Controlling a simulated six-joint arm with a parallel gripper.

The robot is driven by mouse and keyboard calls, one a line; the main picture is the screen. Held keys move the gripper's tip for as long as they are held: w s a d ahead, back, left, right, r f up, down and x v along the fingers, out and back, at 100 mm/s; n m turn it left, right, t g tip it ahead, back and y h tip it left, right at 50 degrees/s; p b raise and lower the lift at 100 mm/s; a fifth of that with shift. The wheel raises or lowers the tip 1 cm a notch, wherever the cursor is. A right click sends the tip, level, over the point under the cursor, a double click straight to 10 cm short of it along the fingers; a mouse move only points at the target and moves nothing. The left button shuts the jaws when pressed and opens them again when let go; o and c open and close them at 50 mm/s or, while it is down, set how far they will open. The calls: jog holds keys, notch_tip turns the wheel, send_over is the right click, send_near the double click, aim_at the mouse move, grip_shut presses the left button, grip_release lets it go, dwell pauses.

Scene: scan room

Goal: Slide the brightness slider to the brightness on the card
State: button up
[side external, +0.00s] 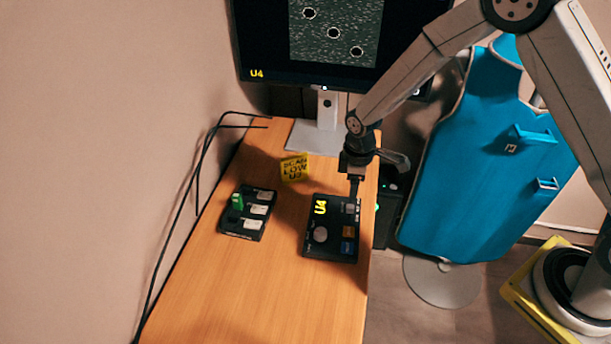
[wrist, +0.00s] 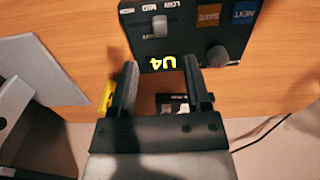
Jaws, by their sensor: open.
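The black control panel (side external: 316,249) lies near the table's right edge and fills the top of the wrist view (wrist: 187,50). Its grey slider knob (wrist: 159,27) is beside the upside-down labels HIGH, MID and LOW, closest to MID; its exact setting is hard to tell. The yellow card (side external: 294,167) stands behind the panel. Its small lettering seems to include SCAN and LOW; only an edge shows in the wrist view (wrist: 106,98). My gripper (side external: 354,192) points down over the panel's back edge. In the wrist view its fingers (wrist: 160,68) are apart and empty, below the knob.
The panel also has a round dial (side external: 320,234), an orange button (side external: 348,232) and a blue NEXT button (side external: 347,247). A black holder (side external: 240,233) with a green piece and white pieces lies left. A monitor (side external: 260,50) stands behind. The front table is clear.

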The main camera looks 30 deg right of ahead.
aim_at(350, 206)
jog(key=shift+f, duration=0.1)
jog(key=shift+f, duration=3.85)
grip_shut()
